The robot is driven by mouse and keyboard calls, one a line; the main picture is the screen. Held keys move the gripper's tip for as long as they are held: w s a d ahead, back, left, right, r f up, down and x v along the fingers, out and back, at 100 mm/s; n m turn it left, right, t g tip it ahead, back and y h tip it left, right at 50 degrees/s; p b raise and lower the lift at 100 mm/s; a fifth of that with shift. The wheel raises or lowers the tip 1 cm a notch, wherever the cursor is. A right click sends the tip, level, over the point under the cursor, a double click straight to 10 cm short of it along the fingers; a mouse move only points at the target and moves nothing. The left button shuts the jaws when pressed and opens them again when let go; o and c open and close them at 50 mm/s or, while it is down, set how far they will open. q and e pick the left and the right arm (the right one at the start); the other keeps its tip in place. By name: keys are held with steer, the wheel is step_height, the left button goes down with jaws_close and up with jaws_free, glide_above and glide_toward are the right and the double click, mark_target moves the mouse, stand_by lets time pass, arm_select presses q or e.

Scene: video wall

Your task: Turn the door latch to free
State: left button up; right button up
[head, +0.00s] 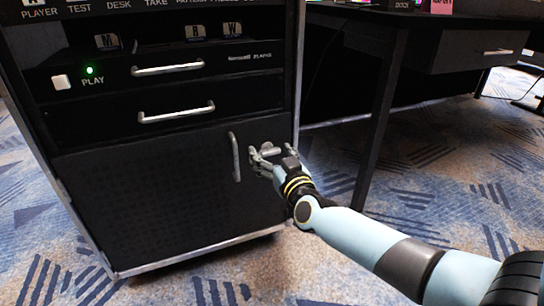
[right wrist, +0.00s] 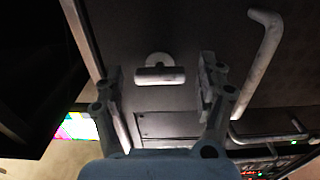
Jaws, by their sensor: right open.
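The door latch (right wrist: 160,75) is a short pale grey bar on a round plate on the black cabinet door (head: 140,205). In the right wrist view the bar lies level across the picture. My right gripper (head: 266,162) is open in front of the door's right side. In the right wrist view its two fingers stand apart, one on each side of the latch, with a gap between each finger and the bar. In the head view the latch is hard to tell from the fingers. My left gripper is not in view.
A vertical grey door handle (head: 235,157) is left of my right gripper; it also shows in the right wrist view (right wrist: 262,62). Above the door is a drawer with a handle (head: 177,112). A black desk (head: 385,110) stands to the right, with carpet (head: 440,165) below.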

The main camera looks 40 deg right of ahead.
steer(key=c, duration=1.2)
steer(key=shift+o, duration=0.2)
